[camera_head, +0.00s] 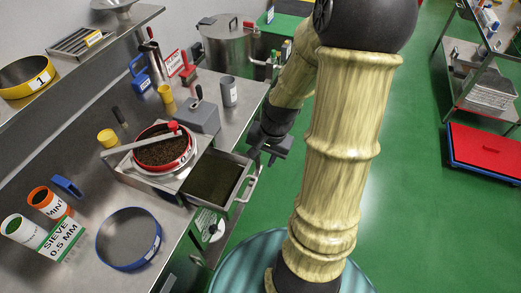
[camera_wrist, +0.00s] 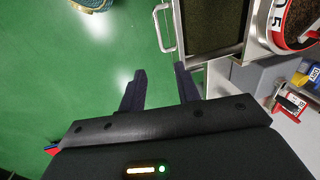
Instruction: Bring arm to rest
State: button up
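My gripper shows in the wrist view (camera_wrist: 160,85) with its two dark fingers apart and nothing between them, over green floor. My arm (camera_head: 340,150) is bamboo-coloured and rises in the middle of the head view.
A metal tray with dark contents (camera_head: 240,163) juts past the steel table (camera_head: 95,275). A red-rimmed sieve of dark leaves (camera_head: 190,150) and a blue sieve ring (camera_head: 128,266) are on the table. Green floor between is clear.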

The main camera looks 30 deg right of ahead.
jog(key=s+a+r+n, duration=0.2)
jog(key=a+n, duration=0.2)
jog(key=n, duration=0.1)
jog(key=s+a+r+n+t+h, duration=0.1)
jog(key=a+r+n, duration=0.2)
jog(key=a+n, duration=0.1)
jog(key=shift+s+a+r+n, duration=0.35)
jog(key=shift+a+n, duration=0.05)
jog(key=shift+a, duration=0.2)
dwell(2.3)
